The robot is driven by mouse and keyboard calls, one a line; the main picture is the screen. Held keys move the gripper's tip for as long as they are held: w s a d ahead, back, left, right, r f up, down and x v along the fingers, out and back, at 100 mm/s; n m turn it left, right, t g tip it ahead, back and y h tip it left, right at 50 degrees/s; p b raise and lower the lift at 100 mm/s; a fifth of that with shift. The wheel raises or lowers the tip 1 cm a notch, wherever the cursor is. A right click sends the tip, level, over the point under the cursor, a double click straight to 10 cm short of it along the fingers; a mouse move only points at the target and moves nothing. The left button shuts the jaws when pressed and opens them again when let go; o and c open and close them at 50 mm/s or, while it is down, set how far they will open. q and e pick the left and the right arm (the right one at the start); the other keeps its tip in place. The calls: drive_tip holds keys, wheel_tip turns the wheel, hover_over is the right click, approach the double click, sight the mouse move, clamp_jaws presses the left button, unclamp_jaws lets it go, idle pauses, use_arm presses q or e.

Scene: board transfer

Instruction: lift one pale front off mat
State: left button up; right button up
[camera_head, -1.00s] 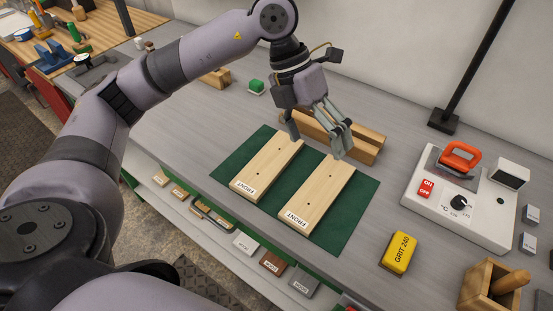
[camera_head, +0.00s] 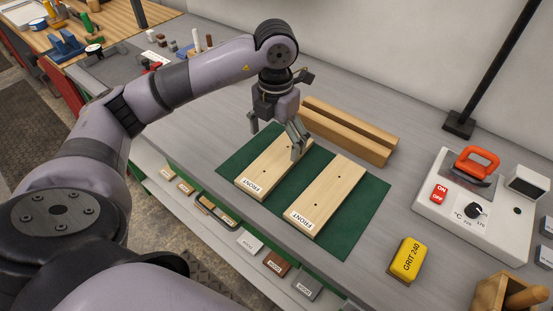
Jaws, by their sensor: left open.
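Two pale wooden fronts labelled FRONT lie side by side on a dark green mat (camera_head: 352,236). The left pale front (camera_head: 262,174) lies under my left gripper; the right pale front (camera_head: 328,196) lies clear of it. My left gripper (camera_head: 275,143) is open, pointing down over the far end of the left front, with its fingers apart on either side of that end. I cannot tell whether the fingers touch the board. My right gripper is out of view.
A slotted wooden block (camera_head: 350,134) stands behind the mat. A white heater unit (camera_head: 470,215) with an orange-handled iron (camera_head: 477,162) is at the right. A yellow GRIT 240 block (camera_head: 406,260) and a wooden box (camera_head: 497,294) are near the front right.

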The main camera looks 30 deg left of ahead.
use_arm(q)
drive_tip(key=shift+w+f+p, duration=0.2)
drive_tip(key=shift+f+p, duration=0.55)
drive_tip(key=shift+f, duration=2.2)
drive_tip(key=shift+c, duration=0.5)
drive_tip(key=c, duration=1.3)
drive_tip(key=shift+r, duration=0.1)
wheel_tip(320, 180, up, 11)
drive_tip(key=b, duration=0.2)
wheel_tip(320, 180, up, 9)
drive_tip(key=p, duration=0.3)
hover_over(277, 159)
